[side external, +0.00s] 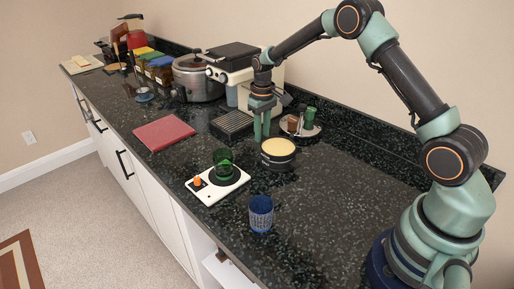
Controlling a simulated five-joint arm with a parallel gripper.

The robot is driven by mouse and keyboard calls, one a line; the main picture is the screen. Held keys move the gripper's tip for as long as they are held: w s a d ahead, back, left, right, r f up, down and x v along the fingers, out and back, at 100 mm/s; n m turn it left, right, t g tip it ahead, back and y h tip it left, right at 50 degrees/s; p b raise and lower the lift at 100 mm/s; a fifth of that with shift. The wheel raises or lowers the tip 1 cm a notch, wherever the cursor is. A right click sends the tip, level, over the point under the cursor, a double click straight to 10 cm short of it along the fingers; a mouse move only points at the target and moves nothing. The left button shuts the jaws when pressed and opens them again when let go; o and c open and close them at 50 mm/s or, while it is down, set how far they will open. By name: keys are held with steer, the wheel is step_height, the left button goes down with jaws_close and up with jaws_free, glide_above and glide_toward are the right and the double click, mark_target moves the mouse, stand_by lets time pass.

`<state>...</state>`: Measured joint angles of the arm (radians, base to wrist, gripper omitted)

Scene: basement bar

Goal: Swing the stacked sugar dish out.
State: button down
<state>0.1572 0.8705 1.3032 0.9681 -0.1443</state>
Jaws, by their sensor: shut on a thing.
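A round dish with a cream-yellow inside (278,146) sits at the middle of the dark counter, and I take it as the sugar dish. A dark round body (277,164) shows directly under its pale rim; I cannot tell whether this is a separate vessel below it. My gripper (262,138) points straight down at the dish's back left edge. Its fingers are shut on the edge of the sugar dish. The exact contact is too small to see clearly.
A small tray (291,127) with a green bottle stands behind right. A red mat (164,133) lies left. The counter's right part is clear.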

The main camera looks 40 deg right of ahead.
steer(key=shift+w+d+m, duration=0.35)
steer(key=shift+d+m, duration=0.15)
steer(key=shift+m, duration=0.2)
steer(key=shift+w+d+m, duration=0.3)
steer(key=shift+d+m, duration=0.15)
steer(key=shift+m, duration=0.25)
steer(key=d+m, duration=0.1)
steer(key=w+d+m, duration=0.1)
steer(key=m, duration=0.1)
steer(key=shift+d+m, duration=0.3)
steer(key=shift+d, duration=0.1)
steer(key=d+m, duration=0.2)
steer(key=m, duration=0.1)
steer(key=shift+d, duration=0.35)
steer(key=shift+s+d+m, duration=0.25)
steer(key=shift+d+m, duration=0.75)
steer(key=shift+m, duration=0.5)
steer(key=c, duration=0.6)
jaws_free()
steer(key=shift+c, duration=0.2)
